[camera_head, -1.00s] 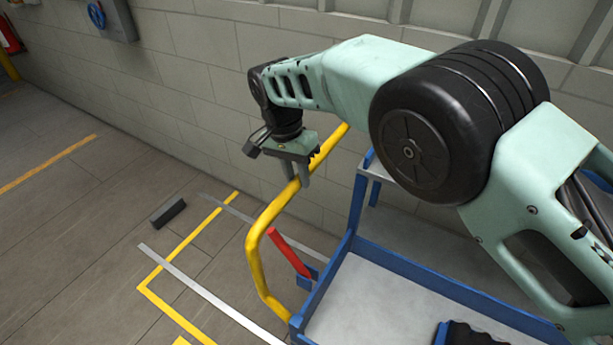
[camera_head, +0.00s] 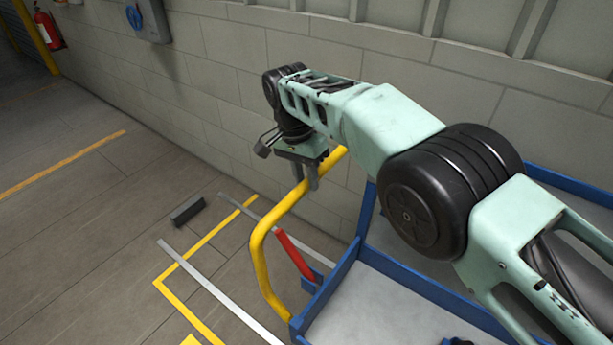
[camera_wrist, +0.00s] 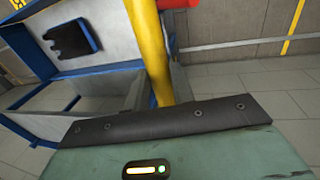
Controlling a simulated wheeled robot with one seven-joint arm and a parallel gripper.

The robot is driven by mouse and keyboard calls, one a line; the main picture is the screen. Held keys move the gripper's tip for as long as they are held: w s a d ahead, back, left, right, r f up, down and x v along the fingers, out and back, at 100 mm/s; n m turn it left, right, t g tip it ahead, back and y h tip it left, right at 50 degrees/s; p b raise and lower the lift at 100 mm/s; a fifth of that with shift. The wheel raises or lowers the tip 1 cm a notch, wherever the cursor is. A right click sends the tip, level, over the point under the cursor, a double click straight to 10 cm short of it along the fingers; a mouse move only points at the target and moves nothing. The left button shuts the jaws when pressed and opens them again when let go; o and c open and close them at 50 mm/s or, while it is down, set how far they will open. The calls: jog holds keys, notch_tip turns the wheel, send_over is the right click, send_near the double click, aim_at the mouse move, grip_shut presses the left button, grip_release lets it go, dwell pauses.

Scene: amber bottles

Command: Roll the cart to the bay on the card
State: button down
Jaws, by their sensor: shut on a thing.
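The cart (camera_head: 428,287) has blue edges and grey shelves and stands at the lower right of the head view, partly behind my arm. Its yellow handle (camera_head: 261,262) curves up on the cart's left side. My gripper (camera_head: 306,181) is shut on the upper part of the handle. In the wrist view the handle (camera_wrist: 149,52) runs down between my fingers. A red lever (camera_head: 295,255) sits by the handle's foot. A bay outlined in yellow tape (camera_head: 196,247) with pale strips lies on the floor left of the cart. No card is in view.
A dark block (camera_head: 187,210) lies on the floor beside the outlined bay. A grey block wall (camera_head: 215,90) runs behind the cart. A fire extinguisher (camera_head: 47,30) hangs at the far left. The floor at left, with a yellow line (camera_head: 62,164), is clear.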

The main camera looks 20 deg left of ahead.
jog(key=shift+w, duration=0.1)
jog(key=c, duration=1.2)
grip_release()
notch_tip(320, 180, up, 9)
jog(key=shift+f+p, duration=0.1)
jog(key=shift+p, duration=0.3)
jog(key=shift+r+p, duration=0.6)
jog(key=shift+p, duration=0.05)
